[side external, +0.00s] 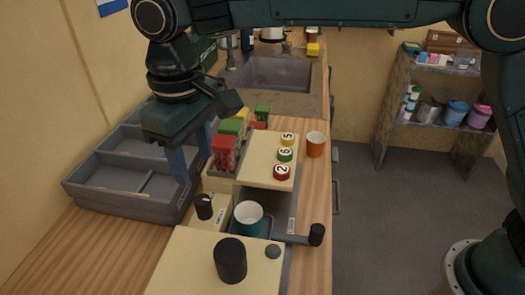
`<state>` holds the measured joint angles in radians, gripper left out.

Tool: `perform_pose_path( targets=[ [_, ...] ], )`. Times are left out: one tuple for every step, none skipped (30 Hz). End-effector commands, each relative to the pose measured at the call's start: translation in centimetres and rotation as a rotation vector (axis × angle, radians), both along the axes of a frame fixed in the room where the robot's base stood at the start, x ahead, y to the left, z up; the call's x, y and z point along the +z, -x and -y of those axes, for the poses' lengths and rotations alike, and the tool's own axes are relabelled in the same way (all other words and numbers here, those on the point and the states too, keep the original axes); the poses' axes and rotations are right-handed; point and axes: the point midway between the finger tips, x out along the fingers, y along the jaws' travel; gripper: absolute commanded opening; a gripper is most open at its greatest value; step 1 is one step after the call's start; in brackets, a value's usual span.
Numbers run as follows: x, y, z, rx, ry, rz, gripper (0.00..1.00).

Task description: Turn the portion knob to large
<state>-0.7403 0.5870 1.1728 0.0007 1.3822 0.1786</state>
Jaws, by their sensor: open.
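A black knob (204,206) with a pale mark on its top stands on a small cream panel left of the teal cup; I take it for the portion knob. A small label lies beside it, too small to read, so I cannot tell its setting. My gripper (196,165) points down above and slightly left of this knob. Its two blue fingers are apart, with nothing seen between them. The fingers appear clear of the knob. A larger black cylinder (230,261) stands on the cream top (190,262) in front.
A teal cup (248,217) stands in a recess, with a black-ended crank (316,235) to its right. Numbered discs (285,155) and an orange cup (316,144) stand behind. A grey divided tray (130,175) lies left.

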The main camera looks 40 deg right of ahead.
Motion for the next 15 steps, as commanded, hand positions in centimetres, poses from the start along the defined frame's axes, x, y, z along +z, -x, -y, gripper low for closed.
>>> perform_pose_path(
  targets=[
    [-0.8, 0.0, 0.0, 0.0, 0.003, -0.003, 0.48],
    [-1.2, 0.0, 0.0, 0.0, 0.003, -0.003, 0.48],
    [-1.9, 0.0, 0.0, 0.0, 0.003, -0.003, 0.48],
    [-2.3, 0.0, 0.1, 0.0, 0.003, -0.003, 0.48],
    [-2.8, 0.0, 0.0, 0.0, 0.002, -0.002, 0.48],
    [-3.4, 0.0, 0.1, 0.0, 0.003, -0.003, 0.48],
    [-3.9, 0.0, 0.0, 0.0, 0.002, -0.002, 0.48],
    [-4.3, 0.0, 0.0, 0.0, 0.002, -0.002, 0.48],
    [-4.9, 0.0, 0.1, 0.0, 0.002, -0.002, 0.48],
    [-5.4, 0.0, 0.1, 0.0, 0.002, -0.002, 0.48],
    [-5.9, 0.1, 0.1, 0.0, 0.002, -0.002, 0.48],
    [-6.5, 0.0, 0.1, 0.0, 0.003, -0.003, 0.48],
    [-6.9, 0.0, 0.1, 0.0, 0.003, -0.003, 0.48],
    [-7.4, 0.0, 0.0, 0.0, 0.002, -0.002, 0.48],
    [-7.9, 0.1, 0.1, 0.0, 0.003, -0.003, 0.48]
  ],
)
